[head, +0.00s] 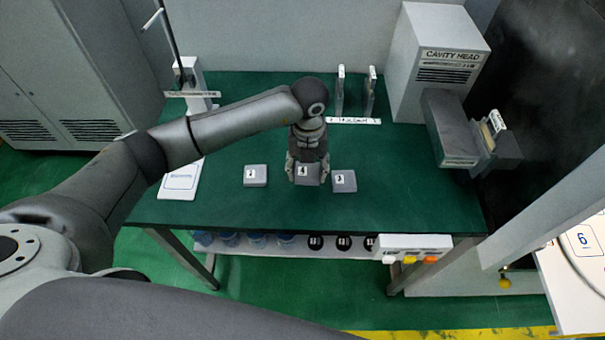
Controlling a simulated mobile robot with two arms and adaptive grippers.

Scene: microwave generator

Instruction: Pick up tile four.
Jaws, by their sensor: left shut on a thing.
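Tile four (308,176) is a small grey block with a white label reading 4. It is at the middle of the green table (400,205), between two similar tiles. My left gripper (307,172) comes down over it from above, with one finger on each side, and is shut on it. I cannot tell whether the tile touches the table or is slightly raised. My right gripper does not show.
A tile (255,175) stands to the left and tile 3 (344,181) close to the right. A white pad (181,180) lies farther left. Upright holders (340,92) stand behind, and the cavity head (440,60) stands at the back right. The front right tabletop is clear.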

